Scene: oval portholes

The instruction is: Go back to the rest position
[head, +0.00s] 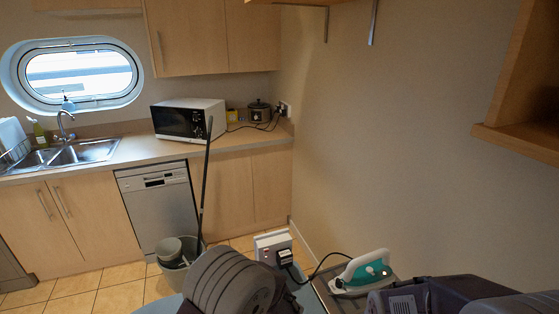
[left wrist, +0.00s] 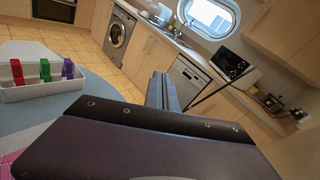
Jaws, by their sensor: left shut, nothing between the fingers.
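My left gripper (left wrist: 163,90) shows in the left wrist view. Its dark fingers are together, with nothing between them, and they point out over the room toward the kitchen units. It is apart from the objects in view. I cannot pick it out in the head view, where only dark and grey shapes show along the bottom edge. My right gripper is in neither view.
A teal and white iron (head: 362,270) is at the lower right of the head view. A bucket (head: 178,262) stands by the dishwasher (head: 160,207). A microwave (head: 187,119) sits on the counter.

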